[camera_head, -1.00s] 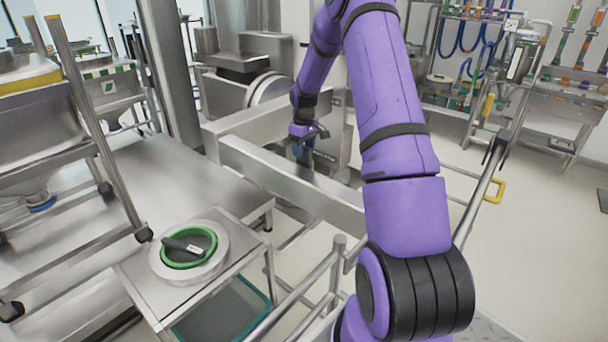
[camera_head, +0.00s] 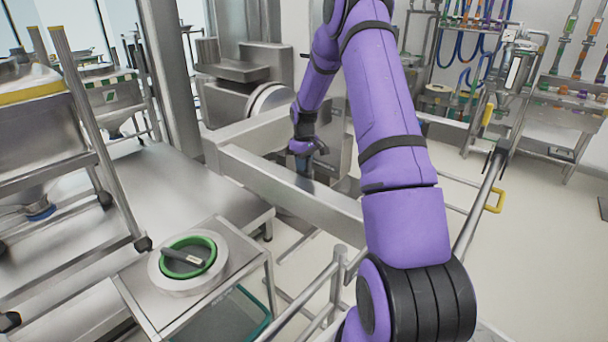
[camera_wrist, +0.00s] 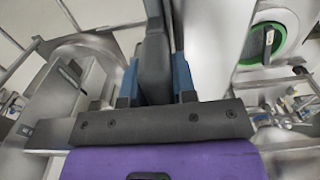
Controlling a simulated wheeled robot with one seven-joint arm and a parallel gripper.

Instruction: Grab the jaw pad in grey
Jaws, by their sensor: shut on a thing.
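My gripper (camera_head: 304,162) is at the end of my purple arm, by the metal frame in the middle of the head view. In the wrist view its two blue fingers (camera_wrist: 157,82) are closed around a dark grey block-like piece, the jaw pad (camera_wrist: 154,52). The pad stands out past the fingertips towards the top of that view. Its lower part is hidden between the fingers. In the head view the pad is too small and covered to make out clearly.
A thick metal frame bar (camera_head: 285,185) runs close beside my gripper. A small metal table (camera_head: 137,283) at the lower left carries a green-rimmed round dish (camera_head: 211,250) with a dark-and-grey tool (camera_head: 183,257) in it. A railing (camera_head: 335,285) stands near my arm.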

